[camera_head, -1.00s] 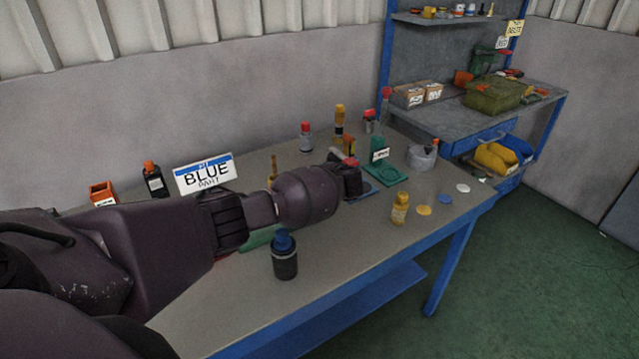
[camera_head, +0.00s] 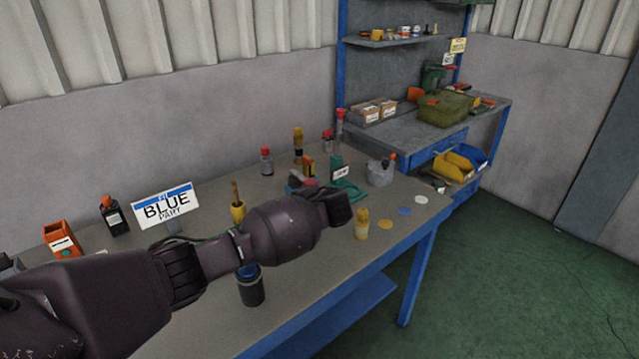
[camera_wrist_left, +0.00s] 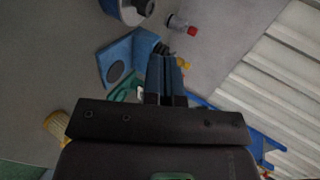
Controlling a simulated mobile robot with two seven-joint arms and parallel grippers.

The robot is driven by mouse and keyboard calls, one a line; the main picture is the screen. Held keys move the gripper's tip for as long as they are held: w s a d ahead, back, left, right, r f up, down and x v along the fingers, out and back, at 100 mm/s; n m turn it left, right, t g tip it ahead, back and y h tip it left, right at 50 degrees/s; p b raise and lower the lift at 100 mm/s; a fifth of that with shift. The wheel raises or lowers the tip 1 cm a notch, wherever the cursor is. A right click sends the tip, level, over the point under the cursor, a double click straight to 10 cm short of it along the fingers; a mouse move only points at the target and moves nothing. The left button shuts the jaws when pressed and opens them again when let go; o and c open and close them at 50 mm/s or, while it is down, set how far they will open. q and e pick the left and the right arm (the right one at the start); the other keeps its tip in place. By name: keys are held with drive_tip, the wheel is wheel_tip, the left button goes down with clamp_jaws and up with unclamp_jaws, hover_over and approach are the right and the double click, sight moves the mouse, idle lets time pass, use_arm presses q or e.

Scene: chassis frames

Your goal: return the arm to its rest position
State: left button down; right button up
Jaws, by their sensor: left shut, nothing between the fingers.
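My left arm reaches in from the left in the head view, its dark wrist crossing above the workbench (camera_head: 300,300). Its hand end is near the middle of the picture, left of a yellow bottle (camera_head: 361,225); the fingers cannot be made out there. In the left wrist view the two fingers of my left gripper (camera_wrist_left: 166,62) lie close together, shut and empty. Beyond them are a blue stand with a round dark opening (camera_wrist_left: 117,60) and a red-capped bottle (camera_wrist_left: 182,25). My right gripper is not in view.
A dark bottle with a blue cap (camera_head: 250,288) stands just below my wrist in the picture. A "BLUE PART" sign (camera_head: 166,205), an orange box (camera_head: 62,240) and several bottles stand along the back. A shelf unit (camera_head: 400,128) is at the right; green floor is open beside it.

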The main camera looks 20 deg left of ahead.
use_arm(q)
drive_tip(key=w+d+r+m+t+h, duration=0.35)
drive_tip(key=w+d+t+h, duration=0.2)
drive_tip(key=d, duration=0.35)
drive_tip(key=s+d+f+t+h, duration=0.2)
drive_tip(key=s+d+f+h, duration=0.1)
drive_tip(key=s+d+h, duration=0.55)
drive_tip(key=s+a+f+n+y, duration=0.1)
drive_tip(key=s+a+f, duration=0.3)
drive_tip(key=s, duration=0.7)
drive_tip(key=s+a+f+n+g+y+b, duration=0.1)
drive_tip(key=s+a+f+n, duration=0.3)
drive_tip(key=s+f, duration=0.4)
drive_tip(key=s+a+f+n+y, duration=0.1)
drive_tip(key=s+a+f+n, duration=0.2)
drive_tip(key=s, duration=1.2)
wheel_tip(320, 180, down, 3)
drive_tip(key=shift+a+r+g, duration=0.1)
drive_tip(key=shift+a+g, duration=0.25)
drive_tip(key=shift+a, duration=0.05)
